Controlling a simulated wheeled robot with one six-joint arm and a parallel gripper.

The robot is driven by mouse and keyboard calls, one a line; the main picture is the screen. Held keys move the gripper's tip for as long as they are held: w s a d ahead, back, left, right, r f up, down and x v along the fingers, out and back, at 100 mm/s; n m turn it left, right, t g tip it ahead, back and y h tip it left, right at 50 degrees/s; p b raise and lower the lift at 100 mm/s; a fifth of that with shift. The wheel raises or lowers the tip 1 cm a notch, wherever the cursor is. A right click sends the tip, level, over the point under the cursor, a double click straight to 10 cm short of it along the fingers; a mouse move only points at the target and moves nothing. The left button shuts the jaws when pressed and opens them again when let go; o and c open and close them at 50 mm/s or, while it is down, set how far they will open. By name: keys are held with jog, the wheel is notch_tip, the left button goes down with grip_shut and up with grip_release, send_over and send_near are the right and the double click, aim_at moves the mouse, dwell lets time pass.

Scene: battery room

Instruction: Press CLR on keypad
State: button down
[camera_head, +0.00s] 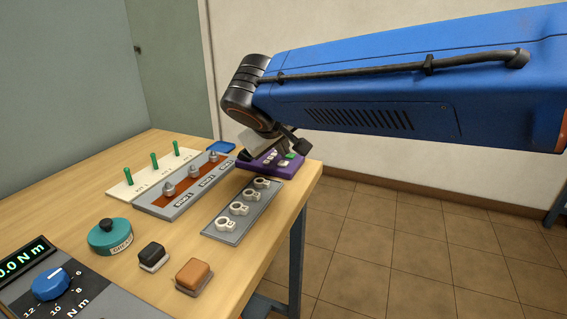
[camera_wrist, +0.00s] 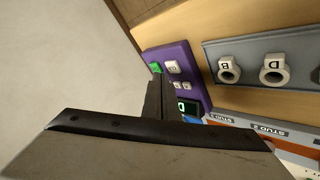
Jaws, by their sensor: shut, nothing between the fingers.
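The keypad is a purple box (camera_head: 277,168) with white keys and a green key, at the far right corner of the table. It also shows in the wrist view as a purple panel (camera_wrist: 193,63) with light keys, a green key and a small display. My gripper (camera_wrist: 160,88) is shut and empty, and its fingers reach over the keypad's edge in the wrist view, covering part of it. In the head view my wrist and gripper hang over the keypad and hide some keys. I cannot read which key is CLR, nor tell whether the fingertips touch a key.
A grey tray (camera_head: 222,231) with several lettered rings lies in front of the keypad. Left of it are a stud board (camera_head: 152,206), a white board with green pegs (camera_head: 118,187) and a blue dish (camera_head: 222,147). A teal tin (camera_head: 110,238) and two small blocks stand nearer.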

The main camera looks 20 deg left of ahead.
aim_at(283, 167)
jog(key=shift+f, duration=0.85)
dwell(0.9)
jog(key=shift+r, duration=0.85)
jog(key=shift+r, duration=0.1)
notch_tip(283, 167, up, 5)
jog(key=shift+f, duration=0.1)
dwell(0.6)
dwell(0.6)
